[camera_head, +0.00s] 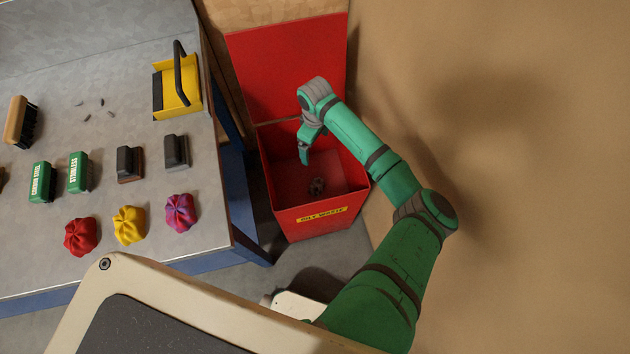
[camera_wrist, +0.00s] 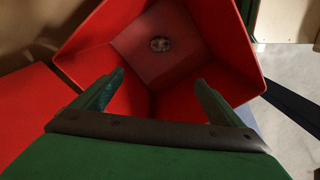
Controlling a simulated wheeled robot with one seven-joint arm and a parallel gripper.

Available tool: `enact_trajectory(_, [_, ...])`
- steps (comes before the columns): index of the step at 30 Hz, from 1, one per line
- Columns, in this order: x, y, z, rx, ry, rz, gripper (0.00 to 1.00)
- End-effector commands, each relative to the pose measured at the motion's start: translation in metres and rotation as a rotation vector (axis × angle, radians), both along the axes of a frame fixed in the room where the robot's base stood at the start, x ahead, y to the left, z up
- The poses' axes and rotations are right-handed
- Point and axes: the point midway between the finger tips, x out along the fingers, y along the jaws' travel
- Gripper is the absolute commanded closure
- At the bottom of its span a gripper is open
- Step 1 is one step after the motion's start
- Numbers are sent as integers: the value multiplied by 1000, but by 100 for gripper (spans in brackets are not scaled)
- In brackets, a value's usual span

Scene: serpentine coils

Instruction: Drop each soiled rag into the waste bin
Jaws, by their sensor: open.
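The red waste bin (camera_head: 314,222), labelled "OILY WASTE", stands on the floor right of the bench with its lid raised. A small dark, mottled crumpled thing (camera_head: 316,187), seemingly a soiled rag, lies on the bin's floor; it also shows in the wrist view (camera_wrist: 160,44). My gripper (camera_head: 305,158) is over the bin's opening, pointing down, its fingers apart with nothing between them. The wrist view shows both fingers (camera_wrist: 155,95) spread above the open bin. Red (camera_head: 81,237), yellow (camera_head: 129,225) and purple (camera_head: 181,213) bunched cloths sit near the bench's front edge.
A tan wall (camera_head: 540,150) rises close to the bin's right.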

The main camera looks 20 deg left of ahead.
Motion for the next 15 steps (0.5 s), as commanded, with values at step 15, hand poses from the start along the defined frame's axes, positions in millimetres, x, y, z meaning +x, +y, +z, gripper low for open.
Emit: enact_trajectory(15, [0, 1, 63, 2, -1, 1, 9])
